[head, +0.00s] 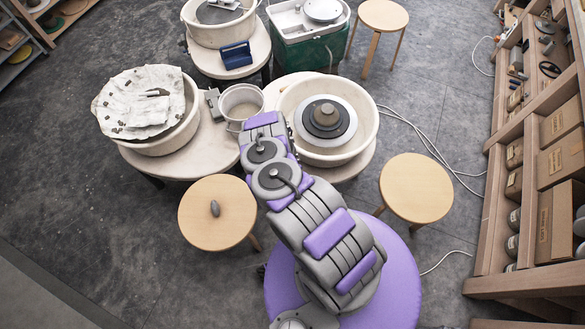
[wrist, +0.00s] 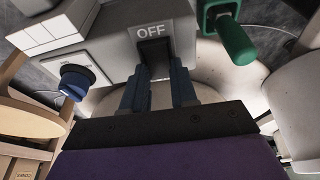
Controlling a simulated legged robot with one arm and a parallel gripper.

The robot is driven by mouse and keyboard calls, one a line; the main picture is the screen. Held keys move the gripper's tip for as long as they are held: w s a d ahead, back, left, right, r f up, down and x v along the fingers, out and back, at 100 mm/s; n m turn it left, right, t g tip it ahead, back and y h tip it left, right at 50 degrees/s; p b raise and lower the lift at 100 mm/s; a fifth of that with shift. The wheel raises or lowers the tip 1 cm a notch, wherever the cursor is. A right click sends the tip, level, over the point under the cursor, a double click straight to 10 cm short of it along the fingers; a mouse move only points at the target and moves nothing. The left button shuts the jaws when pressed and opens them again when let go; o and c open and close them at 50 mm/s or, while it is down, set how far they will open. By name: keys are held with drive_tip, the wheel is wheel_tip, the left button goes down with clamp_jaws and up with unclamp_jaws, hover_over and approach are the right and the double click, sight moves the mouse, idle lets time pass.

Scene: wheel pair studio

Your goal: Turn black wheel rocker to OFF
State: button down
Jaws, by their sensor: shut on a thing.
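In the wrist view a pale grey control box (wrist: 110,45) fills the upper part, with a white OFF label (wrist: 151,30) above a black rocker (wrist: 155,50). My gripper (wrist: 158,76) is at the rocker, its two dark fingers on either side of it and shut on it. The rocker's exact tilt cannot be told. In the head view the wheel with a dark disc (head: 307,121) and a grey lump on it sits right of my arm. My arm hides the gripper's tips, the box and the rocker there.
A grey bucket (head: 241,102), a cloth-covered wheel (head: 140,105) and two stools (head: 216,200) (head: 416,188) stand around. Shelves (head: 500,180) line the right side.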

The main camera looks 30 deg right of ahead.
drive_tip(key=shift+s+a+f, duration=0.1)
drive_tip(key=shift+s+a, duration=0.05)
drive_tip(key=c, duration=0.9)
unclamp_jaws()
drive_tip(key=shift+r, duration=0.3)
drive_tip(key=p+v, duration=0.9)
drive_tip(key=v, duration=0.8)
drive_tip(key=shift+a, duration=0.1)
drive_tip(key=shift+f, duration=0.1)
